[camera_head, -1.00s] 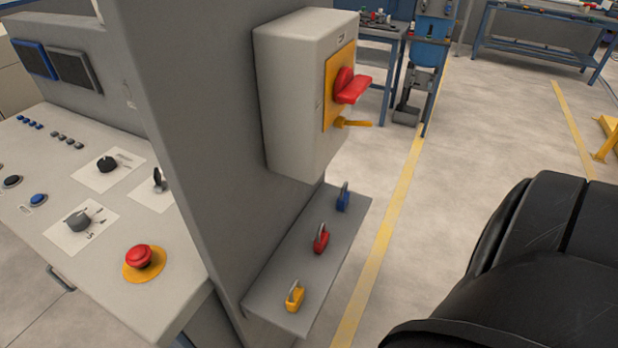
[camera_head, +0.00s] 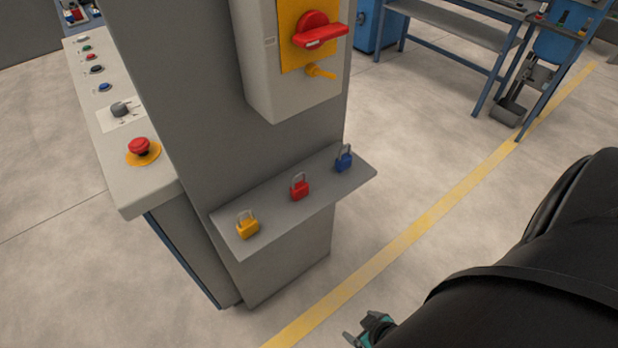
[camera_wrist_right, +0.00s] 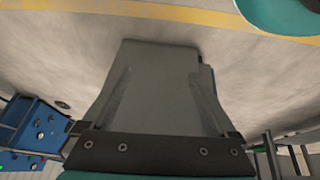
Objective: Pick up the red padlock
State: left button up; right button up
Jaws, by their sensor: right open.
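The red padlock (camera_head: 299,188) stands upright, shackle up, in the middle of a grey shelf (camera_head: 282,215) on the side of a grey column in the head view. A yellow padlock (camera_head: 247,227) is to its left and a blue padlock (camera_head: 344,160) to its right. My right gripper (camera_head: 358,337) shows at the bottom edge of the head view, open and empty, below the shelf and well apart from the padlocks. The right wrist view shows grey gripper parts and floor, with no padlock in it. My left gripper is out of view.
A switch box (camera_head: 290,75) with a red handle (camera_head: 320,36) hangs on the column above the shelf. A control desk (camera_head: 120,140) with a red button stands at the left. Workbenches (camera_head: 455,45) stand behind. The floor right of the shelf is clear.

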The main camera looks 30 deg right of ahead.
jog(key=w+d+r+t, duration=0.3)
jog(key=w+r, duration=0.4)
jog(key=t+y+b, duration=0.1)
jog(key=t+y, duration=0.1)
jog(key=t, duration=0.3)
send_near(303, 191)
jog(key=b+x, duration=0.1)
jog(key=x, duration=0.2)
jog(key=a+b+x, duration=0.1)
jog(key=b+x, duration=0.1)
jog(key=x, duration=0.1)
jog(key=shift+r, duration=0.1)
jog(key=b+x, duration=0.1)
jog(key=d+x, duration=0.1)
jog(key=x, duration=0.1)
jog(key=shift+w+a+b, duration=0.1)
jog(key=shift+w+b, duration=0.25)
jog(key=shift+b, duration=0.05)
jog(key=shift+w+a+f, duration=0.1)
jog(key=shift+w+f, duration=0.25)
jog(key=shift+w, duration=0.4)
jog(key=shift+c, duration=0.9)
jog(key=c, duration=1.2)
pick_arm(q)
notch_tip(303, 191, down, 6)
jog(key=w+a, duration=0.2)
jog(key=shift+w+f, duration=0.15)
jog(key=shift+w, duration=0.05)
pick_arm(e)
grip_shut()
